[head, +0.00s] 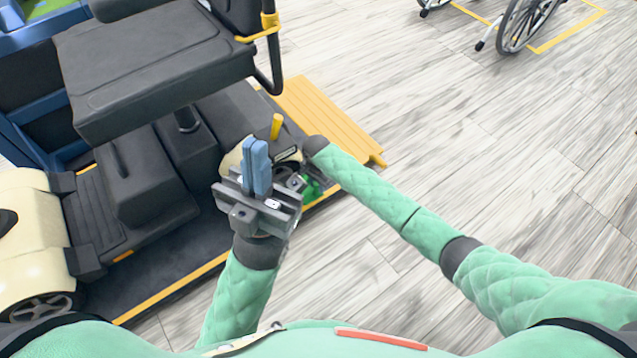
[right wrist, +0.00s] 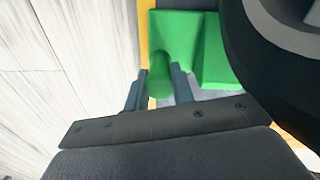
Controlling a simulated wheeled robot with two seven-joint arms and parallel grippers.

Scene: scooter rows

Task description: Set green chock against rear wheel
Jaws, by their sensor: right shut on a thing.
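The green chock (head: 312,188) sits low beside the scooter's rear end in the head view, mostly hidden by my right arm. In the right wrist view the chock (right wrist: 205,48) shows as a green wedge with a rounded grip. My right gripper (right wrist: 160,82) is shut on that grip. The dark wheel (right wrist: 265,75) fills the right side there, close beside the chock's wedge. I cannot tell whether they touch. My left gripper (head: 256,165) is empty, its two blue fingers together, pointing up in front of the scooter.
The scooter's dark seat (head: 150,60) and cream body (head: 30,240) fill the left. A yellow ramp (head: 325,115) lies beyond my right gripper. A wheelchair (head: 525,22) stands at the top right. The plank floor on the right is clear.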

